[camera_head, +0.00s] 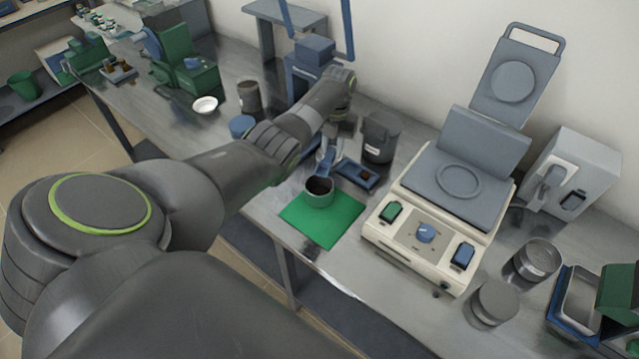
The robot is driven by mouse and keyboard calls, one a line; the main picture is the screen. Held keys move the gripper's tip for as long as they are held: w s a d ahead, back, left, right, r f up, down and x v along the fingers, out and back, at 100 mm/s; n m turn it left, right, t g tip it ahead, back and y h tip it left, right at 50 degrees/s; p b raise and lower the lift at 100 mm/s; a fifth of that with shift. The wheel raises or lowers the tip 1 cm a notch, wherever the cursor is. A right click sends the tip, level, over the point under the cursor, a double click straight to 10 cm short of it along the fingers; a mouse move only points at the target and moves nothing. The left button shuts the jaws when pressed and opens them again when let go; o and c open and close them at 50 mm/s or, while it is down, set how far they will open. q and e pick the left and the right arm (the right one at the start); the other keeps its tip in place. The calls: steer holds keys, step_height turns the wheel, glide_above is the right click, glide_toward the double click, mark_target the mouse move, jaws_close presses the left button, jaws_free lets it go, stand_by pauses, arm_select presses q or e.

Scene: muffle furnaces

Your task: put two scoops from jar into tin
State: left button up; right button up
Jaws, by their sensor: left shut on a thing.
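A grey tin (318,193) with something dark inside stands on a green mat (330,224). My left gripper (329,151) is just behind and above the tin, pointing down, shut on a small blue scoop (325,163) whose lower end is close to the tin's rim. Whether the scoop touches the rim or holds anything, I cannot tell. A dark jar (380,140) with a pale label stands right of the gripper. Another brownish jar (248,97) stands left of my arm, near a blue round lid (241,126). Which one is the task's jar is not clear. My right gripper is out of view.
A blue tray (358,175) lies right behind the mat. A cream machine (428,232) with a raised lid stands to the right. Metal cans (493,303) stand near the front right. A white bowl (205,104) and green devices (183,60) are at the left. The bench's front edge is close.

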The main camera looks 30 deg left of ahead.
arm_select(q)
steer(key=shift+f+b, duration=0.1)
steer(key=shift+b, duration=0.2)
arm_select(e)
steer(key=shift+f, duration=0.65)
arm_select(q)
step_height(320, 180, up, 4)
steer(key=p, duration=0.4)
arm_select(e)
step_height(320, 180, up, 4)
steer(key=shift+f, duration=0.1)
